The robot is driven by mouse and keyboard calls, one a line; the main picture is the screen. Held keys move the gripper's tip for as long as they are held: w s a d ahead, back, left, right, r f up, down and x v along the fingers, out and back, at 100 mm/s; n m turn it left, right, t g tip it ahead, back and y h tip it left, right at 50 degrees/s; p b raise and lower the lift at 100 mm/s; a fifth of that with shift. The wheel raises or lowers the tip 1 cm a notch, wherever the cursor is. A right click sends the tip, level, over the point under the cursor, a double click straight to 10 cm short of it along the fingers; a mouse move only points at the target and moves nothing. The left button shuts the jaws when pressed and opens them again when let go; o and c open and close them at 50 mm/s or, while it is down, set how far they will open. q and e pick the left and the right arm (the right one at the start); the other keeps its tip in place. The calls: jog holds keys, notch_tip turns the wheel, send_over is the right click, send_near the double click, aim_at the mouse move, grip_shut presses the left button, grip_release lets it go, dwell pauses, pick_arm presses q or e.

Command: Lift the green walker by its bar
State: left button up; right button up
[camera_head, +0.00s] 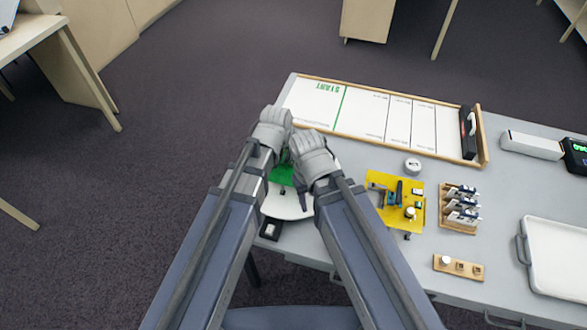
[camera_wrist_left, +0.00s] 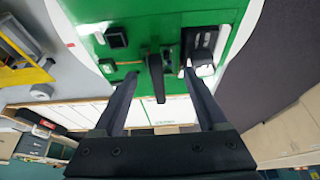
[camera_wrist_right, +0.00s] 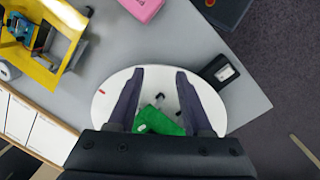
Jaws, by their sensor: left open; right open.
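The green walker (camera_head: 282,174) is on a white round plate (camera_head: 290,206) at the table's left edge, partly hidden by my arms in the head view. In the left wrist view the walker (camera_wrist_left: 205,20) is close up, green with black parts. A black upright bar (camera_wrist_left: 155,76) stands between the fingers of my left gripper (camera_wrist_left: 160,75), which is open; I cannot tell whether they touch it. My right gripper (camera_wrist_right: 159,72) is open and empty above the white plate (camera_wrist_right: 104,96), with the walker (camera_wrist_right: 160,121) showing between its fingers.
A white lane board (camera_head: 365,115) with a wooden rim lies behind. A yellow stand (camera_head: 380,182), a wooden rack (camera_head: 459,222) and a white tray (camera_head: 560,260) are to the right. A small black box (camera_head: 271,229) is beside the plate.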

pick_arm(q)
jog(key=shift+b+x, duration=0.4)
jog(key=shift+x, duration=0.5)
jog(key=shift+r, duration=0.1)
jog(key=shift+c, duration=0.3)
grip_shut()
